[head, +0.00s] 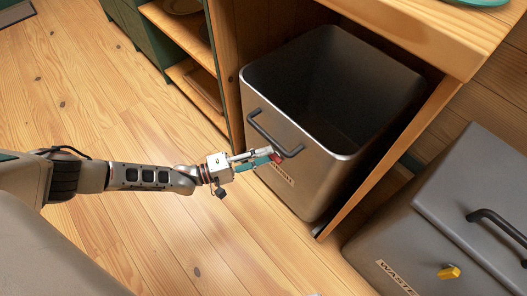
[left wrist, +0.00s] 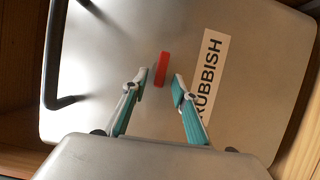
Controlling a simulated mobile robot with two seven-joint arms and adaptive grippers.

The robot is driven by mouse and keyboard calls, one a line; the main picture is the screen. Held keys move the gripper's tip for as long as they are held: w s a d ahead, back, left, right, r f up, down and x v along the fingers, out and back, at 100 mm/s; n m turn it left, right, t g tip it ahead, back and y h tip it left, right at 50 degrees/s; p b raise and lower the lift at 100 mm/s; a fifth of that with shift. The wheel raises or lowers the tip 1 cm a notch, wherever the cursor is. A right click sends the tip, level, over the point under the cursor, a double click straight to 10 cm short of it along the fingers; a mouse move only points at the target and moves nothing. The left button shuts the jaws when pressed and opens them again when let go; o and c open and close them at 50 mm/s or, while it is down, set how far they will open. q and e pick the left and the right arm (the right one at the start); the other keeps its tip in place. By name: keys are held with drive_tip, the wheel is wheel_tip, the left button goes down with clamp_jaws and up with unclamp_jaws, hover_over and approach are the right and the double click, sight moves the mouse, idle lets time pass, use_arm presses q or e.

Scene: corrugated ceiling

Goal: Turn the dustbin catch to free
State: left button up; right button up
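A grey metal bin (head: 300,165) with a dark handle (head: 272,135) stands open-topped in the wooden cabinet. Its front bears a small red catch (left wrist: 162,68) and a "RUBBISH" label (left wrist: 210,72). In the head view the catch is partly hidden by my left gripper (head: 272,157). In the left wrist view my left gripper (left wrist: 158,88) is open, one teal finger on each side of the catch's lower end. Gaps show between the fingertips and the catch; I cannot tell the depth. A second, lidded grey bin (head: 400,245) has a yellow catch (head: 449,272) and a label starting "WASTE". My right gripper is not in view.
The wooden counter (head: 430,35) overhangs the open bin. A cabinet side panel (head: 395,155) stands between the two bins. Shelves (head: 195,85) are at the upper left. The plank floor (head: 90,95) is clear on the left.

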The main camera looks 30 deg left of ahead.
use_arm(q)
drive_tip(key=shift+s, duration=0.1)
drive_tip(key=v, duration=1.2)
idle(0.4)
